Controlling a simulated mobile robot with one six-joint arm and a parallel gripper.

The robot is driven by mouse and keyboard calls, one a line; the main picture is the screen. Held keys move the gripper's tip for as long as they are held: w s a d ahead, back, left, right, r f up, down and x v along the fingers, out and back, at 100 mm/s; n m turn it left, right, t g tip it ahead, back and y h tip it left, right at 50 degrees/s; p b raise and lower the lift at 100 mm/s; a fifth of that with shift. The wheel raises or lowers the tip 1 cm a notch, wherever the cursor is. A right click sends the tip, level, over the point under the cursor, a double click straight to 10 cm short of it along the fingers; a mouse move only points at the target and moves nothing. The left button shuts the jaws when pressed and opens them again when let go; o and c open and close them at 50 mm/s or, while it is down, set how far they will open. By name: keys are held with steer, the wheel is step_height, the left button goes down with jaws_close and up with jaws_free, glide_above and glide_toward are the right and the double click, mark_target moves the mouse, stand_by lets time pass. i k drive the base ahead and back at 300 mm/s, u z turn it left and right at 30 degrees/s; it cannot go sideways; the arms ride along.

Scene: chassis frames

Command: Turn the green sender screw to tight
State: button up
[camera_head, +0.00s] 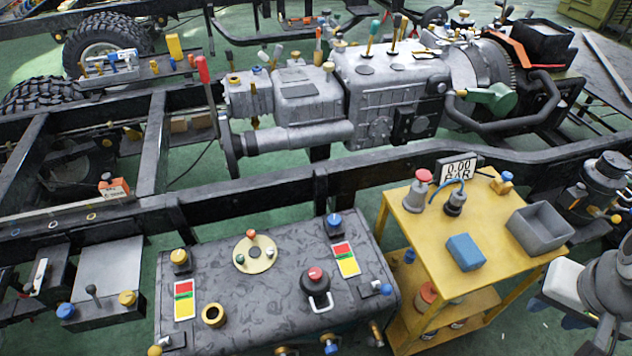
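A pale round sender plate (255,256) sits on top of the dark grey marbled tank (275,285) at the front. An orange-red knob (251,235) stands at the plate's far edge. A small pale greenish piece (238,265) stands at its left edge; it may be the green sender screw, but it is too small to tell, and I cannot see how tight it is. My gripper's fingers do not show; grey and white arm parts, likely mine, stand at the right edge.
A red-capped black filler (317,286), a brass ring (213,315) and a blue-topped knob (334,225) stand on the tank. A yellow cart (490,215) to the right carries a grey bin (540,230) and a blue block (465,252). A dark chassis rail (345,180) runs behind.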

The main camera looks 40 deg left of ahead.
mark_target(240, 259)
steer(key=u, duration=5.3)
steer(key=i, duration=0.1)
steer(key=z, duration=1.6)
steer(key=k, duration=1.1)
steer(key=z, duration=1.05)
steer(key=i, duration=1)
